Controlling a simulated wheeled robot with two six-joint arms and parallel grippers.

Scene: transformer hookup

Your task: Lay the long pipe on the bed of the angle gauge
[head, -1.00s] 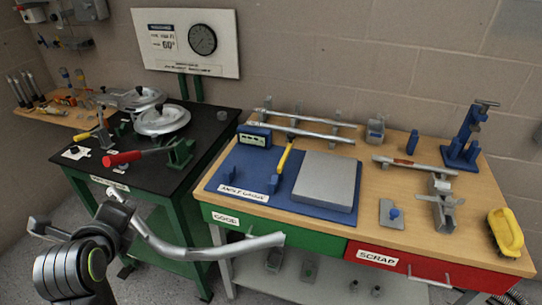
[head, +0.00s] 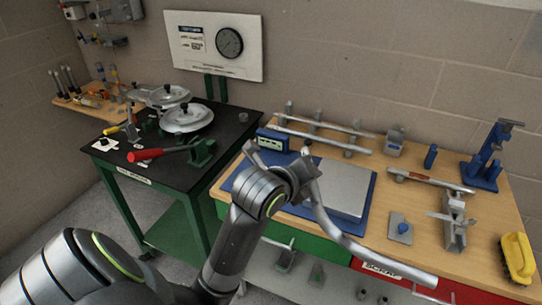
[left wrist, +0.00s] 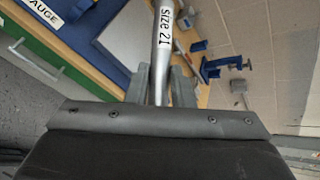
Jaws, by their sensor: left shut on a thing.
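The long pipe (head: 350,240) is a silvery bent tube. My left gripper (head: 303,178) is shut on it near its upper end, and the pipe slopes down to the right across the bench front. In the left wrist view the pipe (left wrist: 163,50) bears the label "size 21" and runs between the fingers (left wrist: 157,85). The angle gauge has a blue base (head: 294,209), a grey plate (head: 343,190) and a display box (head: 272,139). My gripper and arm hide much of its left part, including the yellow lever. The right gripper is not in view.
Straight pipes (head: 320,137) lie on a rack behind the gauge. A clamp (head: 455,222), a blue stand (head: 487,160), a flat plate with a blue knob (head: 401,228) and a yellow-handled tool (head: 517,257) occupy the bench's right side. A black-topped bending table (head: 120,165) stands left.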

